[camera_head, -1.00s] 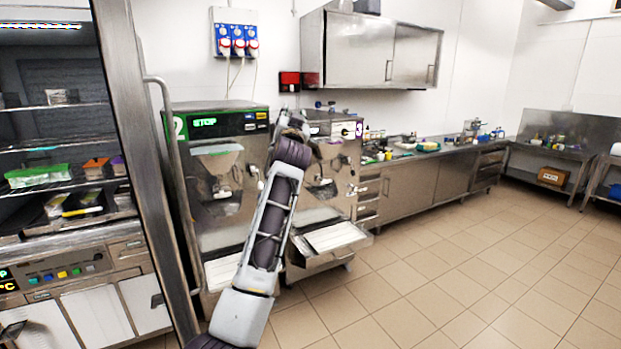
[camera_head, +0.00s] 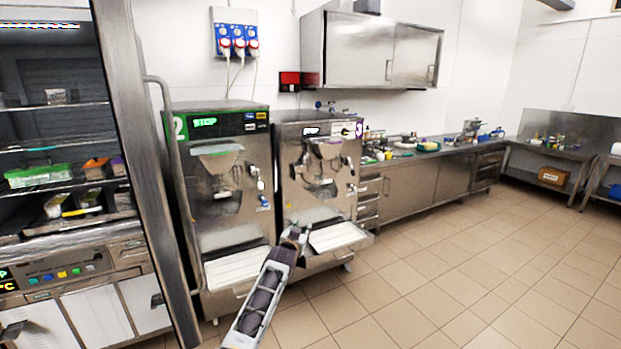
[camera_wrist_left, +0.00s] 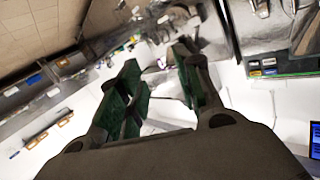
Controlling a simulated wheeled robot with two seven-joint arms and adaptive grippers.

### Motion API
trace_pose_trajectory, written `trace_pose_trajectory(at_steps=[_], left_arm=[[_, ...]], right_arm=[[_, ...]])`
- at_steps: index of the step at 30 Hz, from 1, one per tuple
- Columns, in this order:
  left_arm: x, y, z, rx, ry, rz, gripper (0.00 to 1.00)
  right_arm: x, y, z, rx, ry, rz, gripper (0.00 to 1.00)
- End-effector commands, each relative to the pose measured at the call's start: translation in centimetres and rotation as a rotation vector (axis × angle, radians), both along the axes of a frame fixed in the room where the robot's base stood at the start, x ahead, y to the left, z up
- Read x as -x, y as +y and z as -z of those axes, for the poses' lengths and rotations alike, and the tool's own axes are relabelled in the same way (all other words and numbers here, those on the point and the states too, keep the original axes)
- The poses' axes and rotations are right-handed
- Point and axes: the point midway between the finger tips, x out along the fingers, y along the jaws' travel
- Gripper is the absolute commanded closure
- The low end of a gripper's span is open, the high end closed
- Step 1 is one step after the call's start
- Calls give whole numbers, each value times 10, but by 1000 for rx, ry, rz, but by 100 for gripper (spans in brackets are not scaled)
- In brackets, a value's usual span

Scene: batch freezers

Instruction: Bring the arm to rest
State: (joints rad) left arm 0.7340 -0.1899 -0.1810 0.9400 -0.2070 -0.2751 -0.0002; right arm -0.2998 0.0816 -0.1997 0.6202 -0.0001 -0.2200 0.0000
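My left arm comes in from the bottom of the head view, and my left gripper (camera_head: 295,238) is at its far end, low in front of the two batch freezers. In the left wrist view the gripper's two green-padded fingers (camera_wrist_left: 160,84) stand apart with nothing between them. The gripper is open and empty. My right gripper is in neither view.
Batch freezer 2 (camera_head: 222,170) and batch freezer 3 (camera_head: 318,170) stand side by side behind the gripper. An open cabinet with shelves (camera_head: 45,145) is at the left. A steel counter (camera_head: 410,187) runs along the wall. The tiled floor (camera_head: 450,270) at the right is clear.

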Motion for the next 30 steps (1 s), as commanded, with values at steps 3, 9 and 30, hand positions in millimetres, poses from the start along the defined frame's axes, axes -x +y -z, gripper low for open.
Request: trace_pose_trajectory(at_steps=[3,9,30], left_arm=[[10,8,53,14,64,-2,66],[33,22,135,36,164,-11,66],[173,82,391,47,526,-74,66]], right_arm=[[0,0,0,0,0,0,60],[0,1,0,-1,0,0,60],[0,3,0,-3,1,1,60]])
